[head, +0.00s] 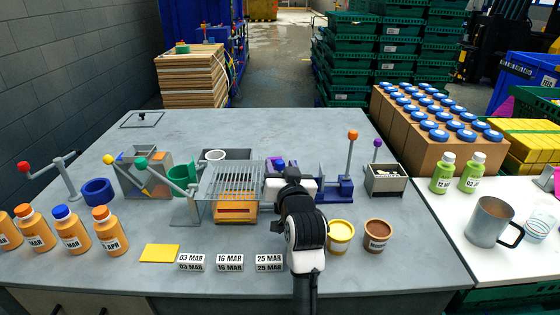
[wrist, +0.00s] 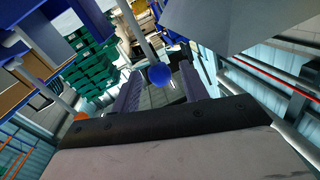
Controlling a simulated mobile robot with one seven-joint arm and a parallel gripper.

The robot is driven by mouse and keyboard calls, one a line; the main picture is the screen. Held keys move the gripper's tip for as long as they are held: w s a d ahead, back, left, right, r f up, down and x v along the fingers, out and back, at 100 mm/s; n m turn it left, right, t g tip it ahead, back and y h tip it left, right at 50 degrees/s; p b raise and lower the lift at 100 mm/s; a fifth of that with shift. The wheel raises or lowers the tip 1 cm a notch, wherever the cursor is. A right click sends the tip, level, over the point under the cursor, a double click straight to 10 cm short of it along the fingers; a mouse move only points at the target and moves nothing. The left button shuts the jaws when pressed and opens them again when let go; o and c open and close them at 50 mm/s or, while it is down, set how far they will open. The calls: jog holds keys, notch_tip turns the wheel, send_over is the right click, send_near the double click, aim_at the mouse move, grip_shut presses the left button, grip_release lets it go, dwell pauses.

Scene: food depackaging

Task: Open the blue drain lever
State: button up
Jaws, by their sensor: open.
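The blue drain lever shows as a blue ball knob (wrist: 160,74) on a grey rod (wrist: 137,32) in the wrist view. The knob appears between the two fingers of my gripper (wrist: 160,83), which are open with a gap on each side. I cannot tell how far beyond the fingertips the knob is. In the head view a small blue knob (head: 280,163) shows just past my gripper (head: 277,168), right of the wire rack. My gripper and wrist hide the lever's lower part and base.
A wire rack (head: 232,180) stands left of my gripper. An orange-knobbed lever (head: 352,135) on a blue base (head: 345,190) and a purple-knobbed lever (head: 377,143) stand to the right. Yellow (head: 340,232) and brown (head: 377,230) tubs sit near my arm.

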jog(key=shift+w+a, duration=0.2)
jog(key=shift+w, duration=0.6)
jog(key=shift+c, duration=0.4)
grip_shut()
